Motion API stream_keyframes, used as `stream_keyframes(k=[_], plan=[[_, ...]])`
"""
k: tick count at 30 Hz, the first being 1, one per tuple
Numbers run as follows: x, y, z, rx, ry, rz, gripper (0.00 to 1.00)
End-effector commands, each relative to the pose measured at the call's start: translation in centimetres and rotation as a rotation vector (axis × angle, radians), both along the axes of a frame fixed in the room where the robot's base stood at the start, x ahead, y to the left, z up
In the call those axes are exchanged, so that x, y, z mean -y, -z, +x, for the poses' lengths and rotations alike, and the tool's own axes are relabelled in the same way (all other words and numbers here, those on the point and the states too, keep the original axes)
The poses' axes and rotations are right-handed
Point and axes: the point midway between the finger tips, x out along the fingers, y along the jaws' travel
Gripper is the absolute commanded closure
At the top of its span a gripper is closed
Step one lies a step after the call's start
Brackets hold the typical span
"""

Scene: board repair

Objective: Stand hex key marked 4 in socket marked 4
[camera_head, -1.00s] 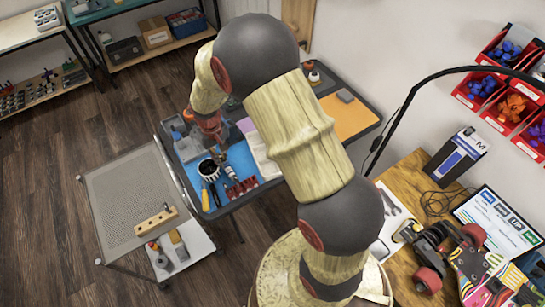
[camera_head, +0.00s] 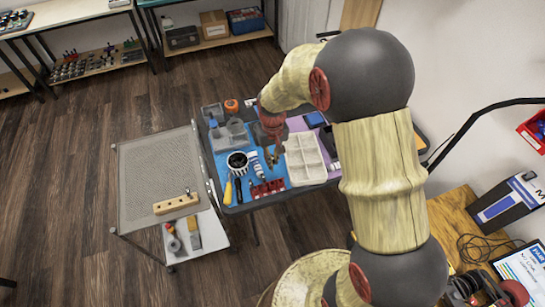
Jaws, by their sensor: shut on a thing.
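The wooden block with a row of holes (camera_head: 176,204) lies on the near end of the mesh-topped cart. Something small and dark stands up at its right end. The marks on the block are too small to read. My gripper (camera_head: 272,158) points down over the right part of the blue mat, right of the black-and-white cup, well to the right of the block. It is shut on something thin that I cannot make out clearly. No hex key marked 4 can be told apart in this view.
The blue mat (camera_head: 224,169) holds a cup (camera_head: 237,162), a yellow-handled screwdriver (camera_head: 228,189) and red pieces (camera_head: 268,188). A pale compartment tray (camera_head: 304,158) stands to the right. The mesh cart top (camera_head: 158,170) is mostly clear. Tape and tools lie on its lower shelf.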

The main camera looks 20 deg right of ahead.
Motion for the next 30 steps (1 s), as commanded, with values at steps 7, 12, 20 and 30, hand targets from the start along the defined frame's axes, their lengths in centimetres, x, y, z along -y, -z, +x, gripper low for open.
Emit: stream_keyframes(k=[7, 12, 20, 30], plan=[[0.0, 2.1, 0.0, 0.000, 0.000, 0.000, 1.00], [0.0, 3.6, 0.0, 0.000, 0.000, 0.000, 1.00], [0.0, 6.0, 0.1, 0.001, 0.000, 0.000, 1.00], [0.0, 7.8, 0.0, 0.001, 0.000, 0.000, 1.00]])
